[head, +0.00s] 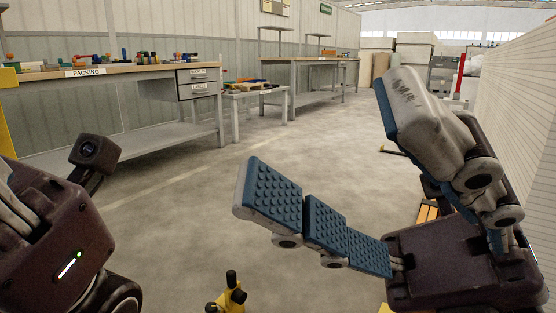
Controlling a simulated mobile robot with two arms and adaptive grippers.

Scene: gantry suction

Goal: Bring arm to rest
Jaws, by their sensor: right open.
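My right gripper (318,138) shows large at the right in the head view. Its blue-padded fingers are spread wide apart, one reaching left and one pointing up. Nothing is between them. My left arm shows at the lower left, with a dark housing, a green light and a small camera on a bracket. The left gripper's fingers are mostly cut off at the left edge, so their opening cannot be judged.
A packing bench (140,71) with tools stands at the back left, with a small low table (236,96) beside it. Another bench (275,60) is farther back. A pale ribbed wall (520,100) is close on the right. A yellow-and-black object (230,296) is low in front. The middle floor is clear.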

